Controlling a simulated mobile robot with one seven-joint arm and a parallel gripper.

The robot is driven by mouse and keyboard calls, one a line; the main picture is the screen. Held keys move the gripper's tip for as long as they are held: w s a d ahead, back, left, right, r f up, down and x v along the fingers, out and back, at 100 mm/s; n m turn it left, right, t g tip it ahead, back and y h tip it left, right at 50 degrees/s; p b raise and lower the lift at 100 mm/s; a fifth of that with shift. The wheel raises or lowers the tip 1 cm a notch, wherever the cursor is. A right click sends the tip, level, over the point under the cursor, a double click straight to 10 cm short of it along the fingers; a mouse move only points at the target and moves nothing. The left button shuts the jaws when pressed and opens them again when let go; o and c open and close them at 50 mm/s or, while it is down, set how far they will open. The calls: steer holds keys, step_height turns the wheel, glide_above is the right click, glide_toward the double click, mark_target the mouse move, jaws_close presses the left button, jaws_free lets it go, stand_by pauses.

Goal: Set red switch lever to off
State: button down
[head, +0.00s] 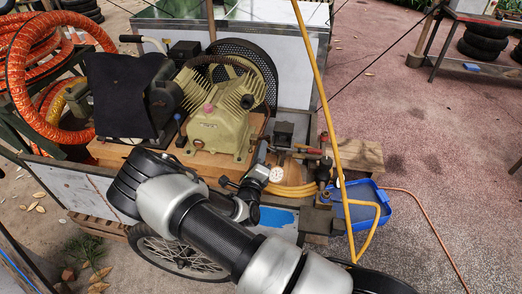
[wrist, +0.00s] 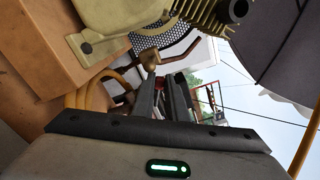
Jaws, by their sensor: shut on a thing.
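My gripper (wrist: 161,84) shows in the wrist view as two dark, nearly parallel fingers with a narrow gap. A bit of red, which looks like the red switch lever (wrist: 166,108), shows between them, mostly hidden by the fingers. The gripper is shut on it. In the head view my arm crosses the front of the cart and covers part of the area by the pressure gauge (head: 276,174), so the grip itself is not clear there. The lever's setting cannot be told.
The beige compressor pump (head: 217,125) stands just behind, with a copper pipe (wrist: 187,50) near the fingers. Yellow hose (head: 292,191) coils beside the gauge, and one length rises at right. A blue tray (head: 364,213) sits at the cart's right end. Open paving lies farther right.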

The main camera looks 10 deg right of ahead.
steer(key=c, duration=1.8)
jaws_free()
steer(key=shift+o, duration=0.2)
steer(key=v, duration=1.7)
steer(key=shift+s, duration=0.25)
